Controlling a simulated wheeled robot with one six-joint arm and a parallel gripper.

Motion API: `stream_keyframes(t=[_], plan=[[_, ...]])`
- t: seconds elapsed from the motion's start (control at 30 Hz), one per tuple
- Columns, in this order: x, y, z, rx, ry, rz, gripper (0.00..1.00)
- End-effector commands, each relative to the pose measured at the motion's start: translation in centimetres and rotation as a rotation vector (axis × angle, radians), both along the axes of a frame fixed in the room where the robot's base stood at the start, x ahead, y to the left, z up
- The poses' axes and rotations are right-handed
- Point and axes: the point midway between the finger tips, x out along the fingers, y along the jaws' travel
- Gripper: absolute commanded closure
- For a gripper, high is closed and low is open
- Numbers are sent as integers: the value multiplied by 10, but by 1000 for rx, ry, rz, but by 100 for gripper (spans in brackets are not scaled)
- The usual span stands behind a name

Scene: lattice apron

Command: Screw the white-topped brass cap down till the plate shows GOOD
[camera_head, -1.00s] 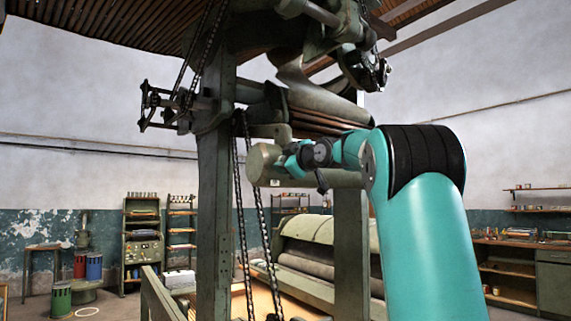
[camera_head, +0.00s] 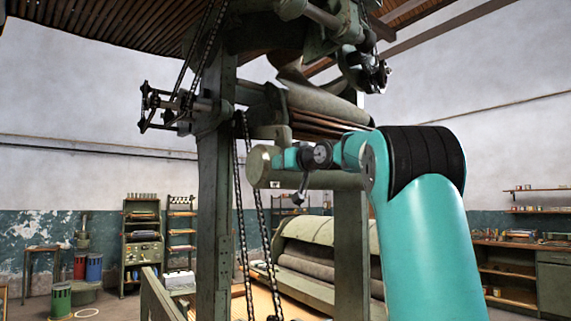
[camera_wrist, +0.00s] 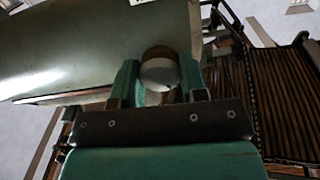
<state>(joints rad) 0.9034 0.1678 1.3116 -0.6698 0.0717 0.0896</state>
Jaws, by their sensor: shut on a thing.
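In the wrist view the brass cap (camera_wrist: 158,72) shows its round white top and a brownish rim. My gripper (camera_wrist: 160,82) has one teal finger on each side of it and is shut on it. The cap sits against the big grey-green roller (camera_wrist: 80,45). In the head view my gripper (camera_head: 279,158) is at the left part of that roller (camera_head: 258,168), and the cap cannot be made out. A small white plate (camera_head: 275,184) is on the roller below my gripper. Its writing is too small to read.
A green upright post (camera_head: 215,200) and hanging chains (camera_head: 240,190) stand just left of my gripper. Rollers and machine parts (camera_head: 325,105) are close above. A lower roll stack (camera_head: 310,255) lies below. Shelves and benches (camera_head: 510,260) are far off.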

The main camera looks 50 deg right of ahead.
Motion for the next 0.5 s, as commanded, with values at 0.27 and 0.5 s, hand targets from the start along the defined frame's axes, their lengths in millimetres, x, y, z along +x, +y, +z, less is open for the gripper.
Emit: stream_keyframes(t=[0.27,0.5], plan=[[0,0,1,255,-60,0,84],[0,0,1,477,-113,-1,84]])
